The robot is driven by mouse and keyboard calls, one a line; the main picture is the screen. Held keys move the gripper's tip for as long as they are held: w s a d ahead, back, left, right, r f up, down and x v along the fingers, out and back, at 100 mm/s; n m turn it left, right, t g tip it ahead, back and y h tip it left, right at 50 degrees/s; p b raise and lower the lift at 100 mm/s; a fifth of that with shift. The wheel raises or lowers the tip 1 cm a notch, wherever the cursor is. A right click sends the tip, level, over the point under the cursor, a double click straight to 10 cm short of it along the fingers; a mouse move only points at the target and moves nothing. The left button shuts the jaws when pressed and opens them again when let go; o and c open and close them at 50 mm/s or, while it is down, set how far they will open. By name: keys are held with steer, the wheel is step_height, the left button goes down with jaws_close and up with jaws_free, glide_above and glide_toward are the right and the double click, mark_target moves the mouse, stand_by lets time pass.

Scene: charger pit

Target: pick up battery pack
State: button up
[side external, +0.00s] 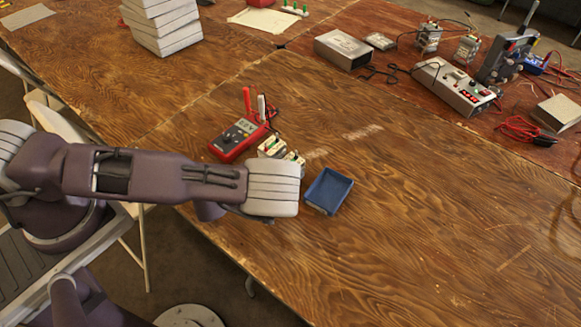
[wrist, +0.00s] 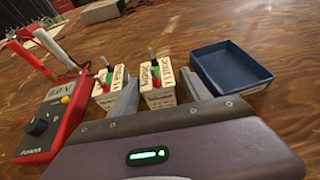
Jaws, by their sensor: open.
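Two pale battery packs with printed labels and green and red tops stand side by side on the wooden table. In the wrist view, the left pack (wrist: 106,90) is outside my left finger, and the right pack (wrist: 158,90) shows between my two fingers. My gripper (wrist: 161,84) is open and empty, with the fingers apart at either side of that right pack. Whether they touch it is unclear. In the side view the packs, one (side external: 270,147) behind the other (side external: 294,158), show just beyond my wrist, which hides my fingers.
A blue open tray (wrist: 205,78) lies right of the packs; it also shows in the side view (side external: 347,190). A red multimeter (side external: 230,146) with red and white probes stands left of them. Bench instruments (side external: 452,86) and cables crowd the back right. The table's front right is clear.

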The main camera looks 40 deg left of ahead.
steer(key=x, duration=0.5)
steer(key=shift+w+a+f, duration=0.15)
steer(key=shift+w, duration=0.25)
jaws_close()
